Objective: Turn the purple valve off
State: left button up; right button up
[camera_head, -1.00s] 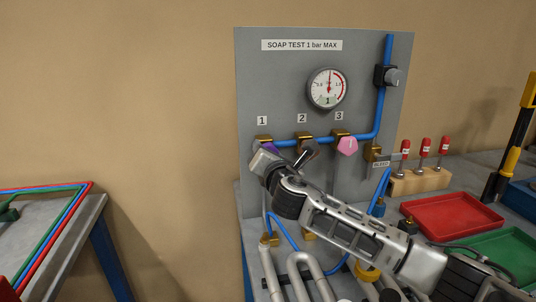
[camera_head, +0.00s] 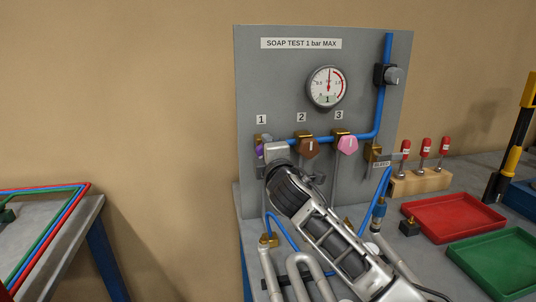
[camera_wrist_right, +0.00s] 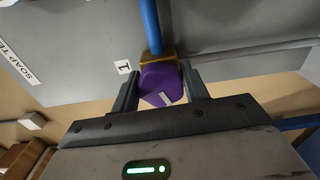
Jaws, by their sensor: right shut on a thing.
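The purple valve knob (camera_wrist_right: 160,78) sits on a brass body below label 1, on the blue pipe. In the right wrist view it lies between the two fingers of my right gripper (camera_wrist_right: 161,86), which is shut on it. A pale index mark shows on its face, slanted in that view. In the head view only a sliver of the purple knob (camera_head: 260,151) shows; my right gripper (camera_head: 271,151) hides the rest. My left gripper is not in view.
A brown knob (camera_head: 308,147) below label 2 and a pink knob (camera_head: 347,145) below label 3 sit close to the right. A gauge (camera_head: 327,87) is above. Silver coils (camera_head: 302,270) stand below. Red (camera_head: 455,218) and green (camera_head: 498,260) trays lie on the right.

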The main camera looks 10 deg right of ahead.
jog(key=m, duration=0.5)
jog(key=shift+f+m, duration=0.15)
jog(key=shift+m, duration=0.15)
jog(key=m, duration=0.6)
jog(key=shift+a, duration=0.1)
jog(key=m, duration=0.4)
jog(key=m+p, duration=0.1)
jog(key=m, duration=0.2)
jog(key=shift+a+m+p, duration=0.1)
jog(key=shift+m+p, duration=0.35)
jog(key=shift+m, duration=0.75)
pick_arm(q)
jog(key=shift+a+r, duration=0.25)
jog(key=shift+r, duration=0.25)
pick_arm(e)
jog(key=shift+m, duration=0.5)
